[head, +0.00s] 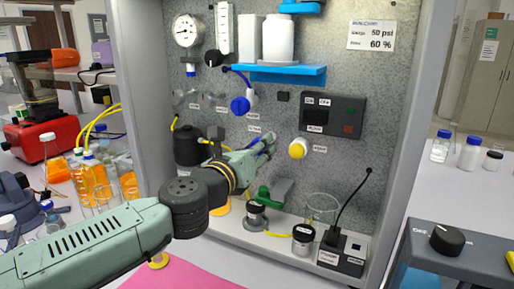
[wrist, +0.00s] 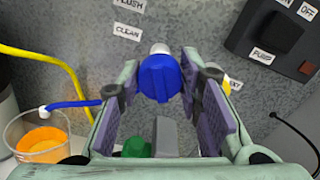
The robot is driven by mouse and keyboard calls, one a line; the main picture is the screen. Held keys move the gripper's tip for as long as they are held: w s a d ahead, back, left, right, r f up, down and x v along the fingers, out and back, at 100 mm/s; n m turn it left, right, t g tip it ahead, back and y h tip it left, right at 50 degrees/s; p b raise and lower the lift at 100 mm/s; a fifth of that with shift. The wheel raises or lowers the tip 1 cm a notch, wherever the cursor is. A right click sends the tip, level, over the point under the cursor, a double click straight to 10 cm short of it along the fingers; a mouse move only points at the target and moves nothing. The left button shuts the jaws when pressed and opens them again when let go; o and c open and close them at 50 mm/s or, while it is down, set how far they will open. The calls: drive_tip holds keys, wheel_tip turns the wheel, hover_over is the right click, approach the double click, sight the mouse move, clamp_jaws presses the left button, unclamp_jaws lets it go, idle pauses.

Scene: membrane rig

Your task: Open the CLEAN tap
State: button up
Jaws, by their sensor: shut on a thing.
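The tap with a blue knob (wrist: 160,79) sits on the grey panel, below and right of the CLEAN label (wrist: 127,32) in the wrist view. My gripper (wrist: 168,85) reaches it with one finger on each side, shut on the knob. In the head view, my gripper (head: 266,146) is at the panel's middle, and its fingers hide most of this knob. Another blue tap (head: 240,104) is higher on the panel in the head view.
A yellow knob (head: 297,150) sits just right of my gripper, below the dark PUMP switch box (head: 333,116). A green-handled valve (head: 268,195) is below. A beaker with orange liquid (wrist: 40,140) stands at lower left in the wrist view. A glass beaker (head: 321,207) stands at right.

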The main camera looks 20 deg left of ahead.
drive_tip(key=n, duration=1.2)
drive_tip(key=shift+n, duration=0.3)
idle(0.4)
drive_tip(key=o, duration=1.2)
drive_tip(key=shift+f, duration=0.1)
drive_tip(key=shift+c, duration=0.2)
drive_tip(key=shift+a, duration=0.1)
drive_tip(key=s+a, duration=0.1)
drive_tip(key=s, duration=0.6)
drive_tip(key=shift+s+a, duration=0.15)
